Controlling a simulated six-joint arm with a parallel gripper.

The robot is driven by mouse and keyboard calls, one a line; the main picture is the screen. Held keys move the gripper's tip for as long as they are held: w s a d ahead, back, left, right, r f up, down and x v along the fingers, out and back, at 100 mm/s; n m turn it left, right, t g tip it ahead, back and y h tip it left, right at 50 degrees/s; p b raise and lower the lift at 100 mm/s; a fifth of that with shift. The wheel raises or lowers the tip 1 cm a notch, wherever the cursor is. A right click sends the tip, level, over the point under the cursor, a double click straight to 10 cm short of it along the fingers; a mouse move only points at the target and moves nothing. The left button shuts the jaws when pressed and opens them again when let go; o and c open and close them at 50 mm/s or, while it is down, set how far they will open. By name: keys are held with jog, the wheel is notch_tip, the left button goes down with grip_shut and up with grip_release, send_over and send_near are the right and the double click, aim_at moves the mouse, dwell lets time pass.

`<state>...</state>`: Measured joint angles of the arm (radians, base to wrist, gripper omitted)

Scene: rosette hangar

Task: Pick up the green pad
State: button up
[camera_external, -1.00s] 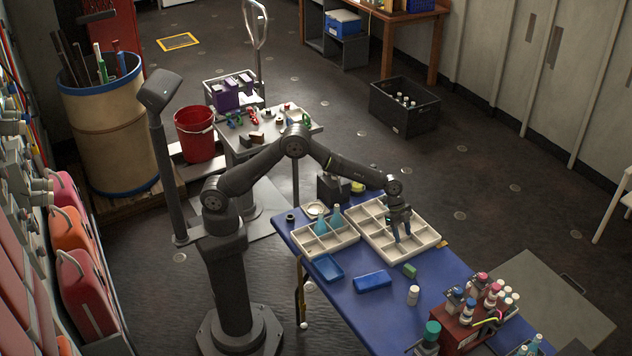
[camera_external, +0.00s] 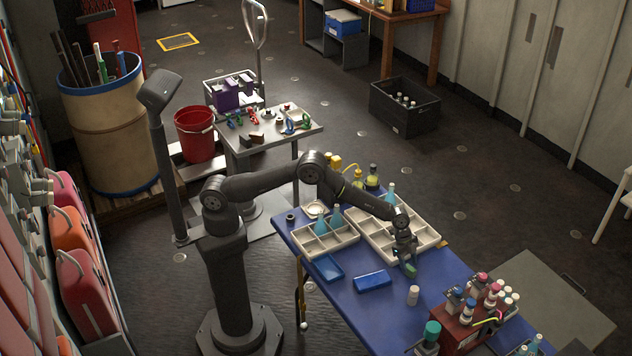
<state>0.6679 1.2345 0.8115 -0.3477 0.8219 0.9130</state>
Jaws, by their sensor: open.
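The green pad (camera_external: 411,271) is a small green block on the blue table, just in front of the near corner of the larger cream divided tray (camera_external: 374,238). My gripper (camera_external: 408,266) points down at the pad, directly above or around it. The fingers partly cover the pad, and I cannot tell whether they touch it. My gripper is open.
A white jar (camera_external: 413,295) stands close in front of the pad. Blue trays (camera_external: 373,281) lie to the left on the blue table (camera_external: 352,311). A red caddy (camera_external: 470,328) with several bottles stands at the front right. A smaller divided tray (camera_external: 330,245) holds bluish bottles.

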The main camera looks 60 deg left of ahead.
aim_at(410, 267)
jog(key=shift+x, duration=1.55)
jog(key=c, duration=1)
jog(key=shift+c, duration=0.2)
jog(key=shift+r, duration=0.1)
